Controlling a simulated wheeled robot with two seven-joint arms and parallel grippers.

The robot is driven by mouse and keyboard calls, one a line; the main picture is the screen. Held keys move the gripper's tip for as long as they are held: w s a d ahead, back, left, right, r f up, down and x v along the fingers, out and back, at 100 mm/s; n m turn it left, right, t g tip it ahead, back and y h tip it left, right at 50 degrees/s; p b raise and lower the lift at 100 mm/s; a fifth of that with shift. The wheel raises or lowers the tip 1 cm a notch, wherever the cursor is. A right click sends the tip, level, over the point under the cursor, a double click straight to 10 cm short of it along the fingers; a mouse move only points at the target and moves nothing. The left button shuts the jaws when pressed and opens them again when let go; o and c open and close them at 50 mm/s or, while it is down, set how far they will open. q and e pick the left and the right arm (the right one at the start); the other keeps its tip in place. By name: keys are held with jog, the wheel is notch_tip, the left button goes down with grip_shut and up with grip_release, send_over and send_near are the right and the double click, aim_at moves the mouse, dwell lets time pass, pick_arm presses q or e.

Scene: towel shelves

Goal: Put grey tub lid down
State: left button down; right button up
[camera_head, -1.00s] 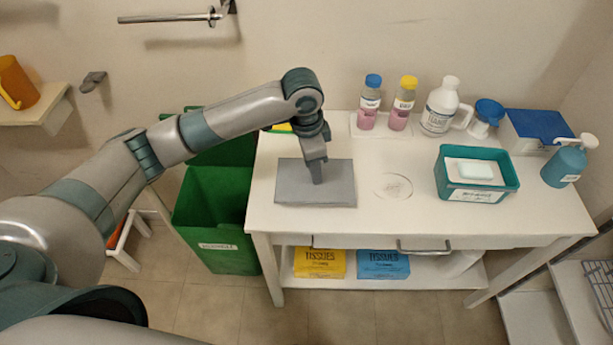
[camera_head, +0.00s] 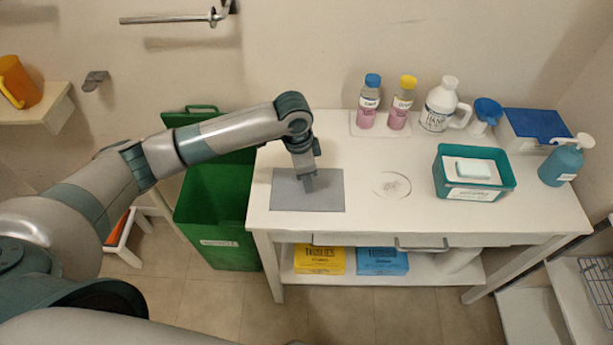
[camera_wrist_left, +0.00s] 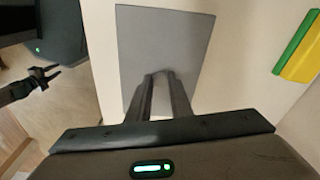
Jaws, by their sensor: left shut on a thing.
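The grey tub lid (camera_head: 328,197) is a flat grey rectangle at the left end of the white table (camera_head: 430,220). It lies level on or just above the tabletop; I cannot tell if a small gap is left. My left gripper (camera_head: 309,187) points down at its middle and is shut on it. The left wrist view shows both fingers (camera_wrist_left: 160,80) close together at the middle of the lid (camera_wrist_left: 165,40). A dark pronged part (camera_wrist_left: 38,80) at the left of that view looks like my right gripper; its jaws are too small to judge.
A teal tub (camera_head: 474,195) holding a pale soap-like block stands at the right. Bottles (camera_head: 440,104) and a blue-lidded box (camera_head: 535,128) line the back. A clear round disc (camera_head: 391,185) lies right of the lid. A green bin (camera_head: 215,215) stands left of the table.

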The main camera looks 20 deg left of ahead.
aim_at(301, 189)
pick_arm(q)
jog(key=shift+f, duration=0.1)
jog(key=c, duration=1.6)
grip_release()
jog(key=r+b, duration=0.1)
jog(key=r, duration=0.7)
jog(key=a+r+b, duration=0.1)
jog(key=r, duration=0.3)
jog(key=shift+s+a+b, duration=0.1)
jog(key=shift+s+b, duration=0.2)
jog(key=shift+s, duration=0.05)
